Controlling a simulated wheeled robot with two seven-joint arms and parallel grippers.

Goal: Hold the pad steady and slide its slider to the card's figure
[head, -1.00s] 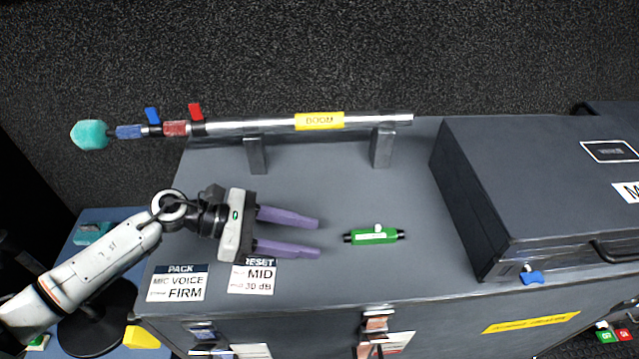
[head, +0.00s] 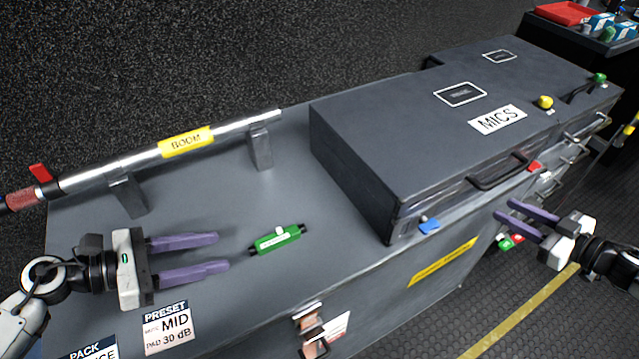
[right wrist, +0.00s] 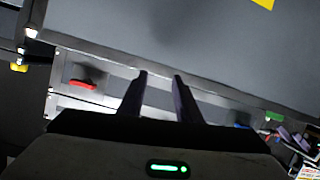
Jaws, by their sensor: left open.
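The pad (head: 277,240) is a small green cylinder with black ends, a white label and a white slider knob (head: 280,231) on top. It lies on the grey case top. My left gripper (head: 224,252) is open, its purple fingers pointing at the pad's left end, a short gap away. The preset card (head: 168,328), reading "MID" and "PAD 30 dB", lies near the front edge, below the left gripper. My right gripper (head: 507,212) is open and empty beyond the front edge at right, far from the pad; its fingers also show in the right wrist view (right wrist: 159,75).
A boom pole (head: 220,132) rests on two stands behind the pad. A closed dark MICS case (head: 360,170) with a handle and a blue latch (head: 429,226) stands right of the pad. A PACK card (head: 95,350) is partly cut off. The case top around the pad is clear.

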